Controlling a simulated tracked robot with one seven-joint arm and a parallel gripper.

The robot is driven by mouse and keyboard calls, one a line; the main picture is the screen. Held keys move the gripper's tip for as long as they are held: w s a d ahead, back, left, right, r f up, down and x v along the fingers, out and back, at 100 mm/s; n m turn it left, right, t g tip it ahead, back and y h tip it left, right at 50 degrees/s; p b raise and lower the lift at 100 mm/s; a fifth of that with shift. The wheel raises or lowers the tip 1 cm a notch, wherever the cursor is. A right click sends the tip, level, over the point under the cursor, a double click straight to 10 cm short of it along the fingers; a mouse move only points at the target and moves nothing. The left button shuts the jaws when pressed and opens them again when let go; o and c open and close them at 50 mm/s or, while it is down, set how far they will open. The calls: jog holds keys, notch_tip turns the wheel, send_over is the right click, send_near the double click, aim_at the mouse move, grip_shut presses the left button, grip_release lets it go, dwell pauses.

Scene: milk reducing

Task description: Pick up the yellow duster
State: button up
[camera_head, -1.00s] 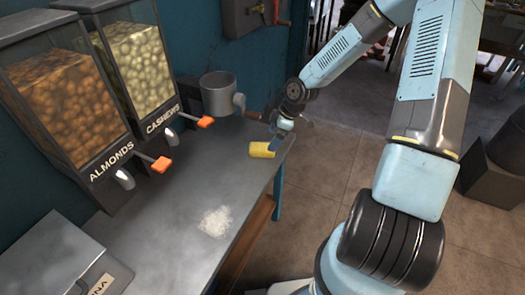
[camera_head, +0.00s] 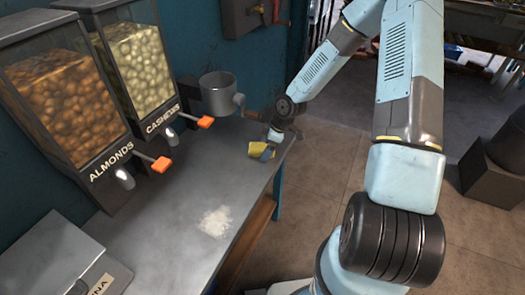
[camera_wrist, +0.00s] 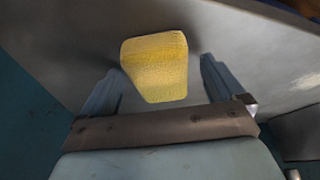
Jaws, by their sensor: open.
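The yellow duster (camera_head: 257,148) lies on the grey table top near its far right edge, close to the pot. It looks like a yellow block in the wrist view (camera_wrist: 156,66). My gripper (camera_head: 268,150) is low over the table at the duster and partly covers it in the head view. In the wrist view my gripper (camera_wrist: 160,88) is open, with one blue finger to each side of the duster and gaps between. I cannot tell whether either finger touches it.
A grey pot (camera_head: 218,94) with a side handle stands just behind the duster. Almond (camera_head: 68,105) and cashew (camera_head: 142,68) dispensers with orange levers stand at the left. A white powder patch (camera_head: 215,221) lies on the bare table top (camera_head: 160,225). The table's right edge is near.

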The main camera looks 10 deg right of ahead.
aim_at(262, 147)
jog(key=shift+c, duration=0.3)
jog(key=c, duration=1.1)
jog(key=shift+r, duration=0.15)
jog(key=shift+r, duration=0.25)
notch_tip(262, 147, up, 3)
jog(key=shift+f, duration=0.2)
jog(key=s+d+r, duration=0.2)
jog(key=s+r, duration=0.7)
jog(key=s, duration=0.4)
jog(key=shift+s+d+r, duration=0.35)
jog(key=shift+s, duration=0.05)
